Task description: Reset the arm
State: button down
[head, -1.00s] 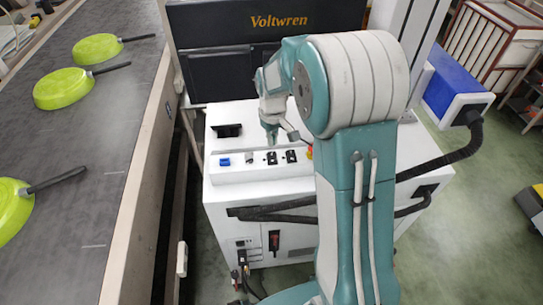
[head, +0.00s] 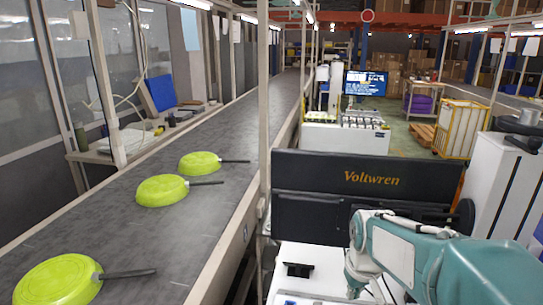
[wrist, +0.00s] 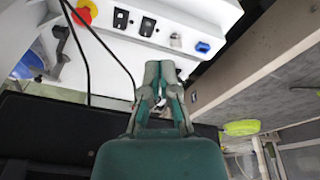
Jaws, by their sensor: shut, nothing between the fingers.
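My teal gripper (wrist: 160,72) shows in the wrist view with its fingers together and nothing between them. It is over a dark surface, near the edge of the white control console (wrist: 195,20). In the head view my teal arm is folded at the bottom right, and the gripper cannot be made out clearly there. The console also shows at the bottom of the head view (head: 318,258).
The grey conveyor (head: 130,245) carries lime-green pans (head: 57,283), (head: 162,190), (head: 198,163) lying bottom-up at the left. A black Voltwren panel (head: 365,180) stands behind the console. The console has a red button (wrist: 86,11) and a blue switch (wrist: 202,47).

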jog(key=s+a+r+m+t, duration=0.1)
jog(key=s+r, duration=0.1)
jog(key=s, duration=0.6)
jog(key=s+a+r+m+t, duration=0.1)
jog(key=s+r+t, duration=0.1)
jog(key=s, duration=0.6)
jog(key=shift+v, duration=0.9)
jog(key=c, duration=1.3)
grip_release()
jog(key=shift+c, duration=0.2)
